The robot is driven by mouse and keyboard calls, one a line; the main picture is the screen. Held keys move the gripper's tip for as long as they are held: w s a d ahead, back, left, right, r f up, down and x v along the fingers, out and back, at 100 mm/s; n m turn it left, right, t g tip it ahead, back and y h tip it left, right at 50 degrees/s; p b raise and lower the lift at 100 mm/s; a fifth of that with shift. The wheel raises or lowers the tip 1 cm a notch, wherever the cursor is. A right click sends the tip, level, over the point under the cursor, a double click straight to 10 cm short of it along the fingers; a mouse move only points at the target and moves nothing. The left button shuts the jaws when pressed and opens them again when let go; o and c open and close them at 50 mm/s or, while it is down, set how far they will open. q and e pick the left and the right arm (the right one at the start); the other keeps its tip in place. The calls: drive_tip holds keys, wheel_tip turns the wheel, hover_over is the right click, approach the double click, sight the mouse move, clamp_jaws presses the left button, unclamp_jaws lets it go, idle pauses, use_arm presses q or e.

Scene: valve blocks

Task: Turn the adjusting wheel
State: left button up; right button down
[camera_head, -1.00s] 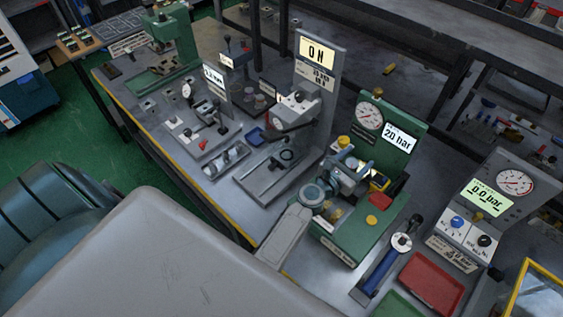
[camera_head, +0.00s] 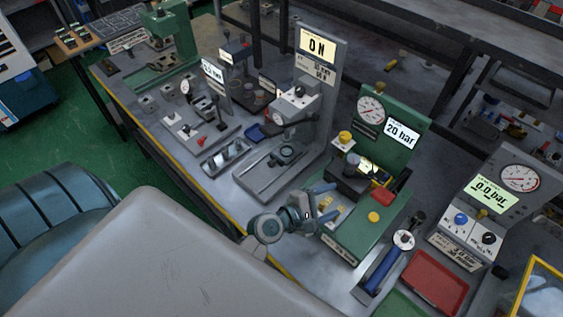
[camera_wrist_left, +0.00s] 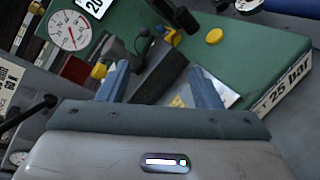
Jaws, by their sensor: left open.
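The green valve station (camera_head: 340,238) stands at the middle right with a gauge (camera_head: 371,109) and a display reading 20 bar (camera_head: 401,133). I cannot tell for sure which part is the adjusting wheel. My left gripper (camera_head: 336,200) is open and empty at the station's left front, above its base. In the left wrist view the fingers (camera_wrist_left: 157,66) stand apart, with a dark grey block (camera_wrist_left: 163,78) showing between them. My right gripper is not in view.
Left of the station stands a grey rig with an ON sign (camera_head: 312,42). To the right are a blue-handled tool (camera_head: 382,270), a red tray (camera_head: 435,282) and a grey station reading 0.0 bar (camera_head: 490,195). The bench's yellow front edge (camera_head: 225,215) runs near my arm.

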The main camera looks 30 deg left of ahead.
use_arm(q)
drive_tip(key=s+a+f+m+g+y, duration=0.1)
drive_tip(key=s+a+f+m+g, duration=0.1)
drive_tip(key=s+f+m, duration=0.1)
drive_tip(key=s+a+f+m+g+y, duration=0.1)
drive_tip(key=s+a+f+m+g, duration=0.1)
drive_tip(key=m, duration=0.4)
drive_tip(key=s+a+f+m+g+y+b, duration=0.1)
drive_tip(key=s+a+f+m+g, duration=0.1)
drive_tip(key=s+f+m, duration=0.3)
drive_tip(key=shift+s+g, duration=0.25)
drive_tip(key=shift+g, duration=0.35)
drive_tip(key=shift+s+a+f+m+y, duration=0.4)
drive_tip(key=shift+s+a+f+m, duration=0.15)
drive_tip(key=shift+m, duration=0.25)
drive_tip(key=shift+w+r, duration=0.1)
